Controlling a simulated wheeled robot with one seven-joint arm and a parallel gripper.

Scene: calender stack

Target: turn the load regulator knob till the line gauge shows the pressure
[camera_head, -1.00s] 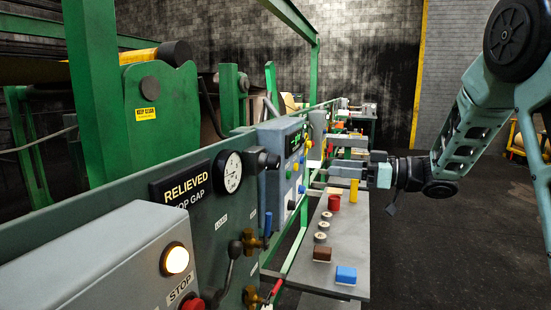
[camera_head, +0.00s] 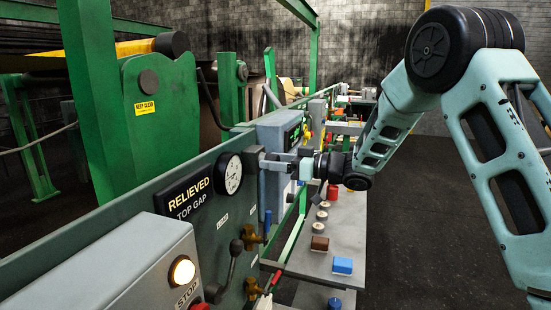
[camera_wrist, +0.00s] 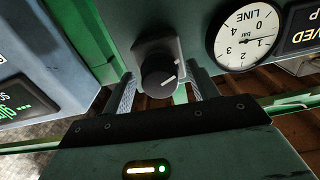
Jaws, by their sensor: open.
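The line gauge (camera_head: 229,173) is a round white dial with a black rim on the green panel. In the wrist view the gauge (camera_wrist: 243,37) shows upside down at the upper right, with a thin needle whose exact reading is too small to tell. The black regulator knob (camera_wrist: 158,76) has a white mark and sits on a grey mount beside the gauge. My gripper (camera_wrist: 164,82) is open, with one finger on each side of the knob; contact cannot be told. In the head view my gripper (camera_head: 272,160) reaches the panel right of the gauge and mostly hides the knob.
A "RELIEVED" sign (camera_head: 188,197) is left of the gauge. A black-knobbed lever (camera_head: 233,255) and brass valve (camera_head: 251,237) are below. A blue-grey control box (camera_head: 276,140) stands close behind my gripper. A bench (camera_head: 300,262) with blocks lies below right; dark floor is clear beyond.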

